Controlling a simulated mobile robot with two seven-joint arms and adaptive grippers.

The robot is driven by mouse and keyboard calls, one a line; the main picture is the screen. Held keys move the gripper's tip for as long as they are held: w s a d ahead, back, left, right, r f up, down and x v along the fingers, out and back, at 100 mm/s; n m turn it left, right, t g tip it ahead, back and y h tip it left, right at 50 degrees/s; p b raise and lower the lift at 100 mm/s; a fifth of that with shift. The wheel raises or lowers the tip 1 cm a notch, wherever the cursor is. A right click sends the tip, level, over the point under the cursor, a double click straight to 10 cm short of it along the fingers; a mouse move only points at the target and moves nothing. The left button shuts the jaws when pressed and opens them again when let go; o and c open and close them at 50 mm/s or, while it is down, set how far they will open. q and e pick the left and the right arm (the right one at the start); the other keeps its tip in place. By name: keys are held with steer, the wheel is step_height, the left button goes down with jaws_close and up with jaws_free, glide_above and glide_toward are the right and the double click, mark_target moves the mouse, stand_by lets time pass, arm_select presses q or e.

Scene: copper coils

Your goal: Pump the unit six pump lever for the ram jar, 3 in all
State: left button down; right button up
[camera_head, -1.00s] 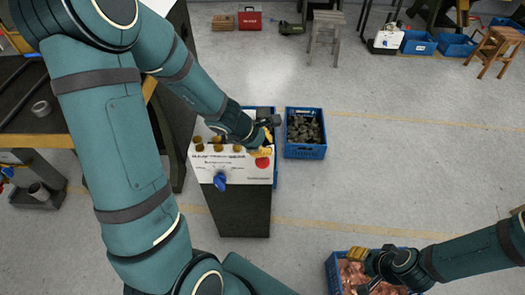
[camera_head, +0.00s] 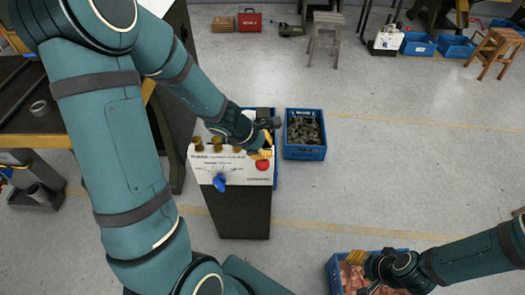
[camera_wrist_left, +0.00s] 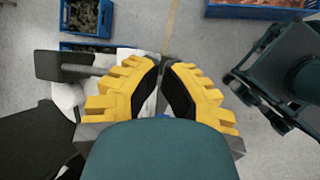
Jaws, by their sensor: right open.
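A pump unit with a white sloped panel (camera_head: 240,179) on a dark cabinet stands below my left arm in the head view. The panel carries gold knobs (camera_head: 217,143), a blue knob (camera_head: 220,182) and a red button (camera_head: 263,165). My left gripper (camera_head: 264,154) is at the panel's upper right, just above the red button. In the left wrist view its yellow fingers (camera_wrist_left: 163,62) have their tips close together, and no held thing shows clearly between them. A dark flat paddle (camera_wrist_left: 62,66) on a bar lies left of the fingers; I cannot tell whether it is the lever. My right gripper (camera_head: 363,260) is open. No ram jar is recognisable.
A blue crate of copper pieces (camera_head: 333,275) lies under my right gripper. Another blue crate with dark parts (camera_head: 305,154) stands right of the unit. A workbench (camera_head: 75,140) is at left. Open floor (camera_head: 420,170) lies to the right.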

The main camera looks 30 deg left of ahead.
arm_select(q)
steer(key=shift+s+d+f+b, duration=0.1)
steer(key=shift+f+b, duration=0.7)
steer(key=shift+b, duration=0.05)
steer(key=shift+s+d+f+b, duration=0.1)
steer(key=shift+f+b, duration=0.65)
steer(key=shift+b, duration=0.05)
stand_by(1.6)
steer(key=shift+r, duration=0.1)
stand_by(0.5)
steer(key=shift+w+a+r+p, duration=0.1)
steer(key=shift+w+r+p, duration=0.05)
steer(key=shift+r+p, duration=1.05)
steer(key=shift+w+a+r+p, duration=0.15)
steer(key=shift+r+p, duration=1)
steer(key=shift+p, duration=0.05)
steer(key=shift+w+a+r+p, duration=0.1)
steer(key=shift+w+r+p, duration=0.05)
steer(key=shift+r+p, duration=1.05)
steer(key=shift+f, duration=0.1)
steer(key=r+p, duration=0.5)
steer(key=shift+w+a, duration=0.2)
steer(key=shift+w, duration=0.1)
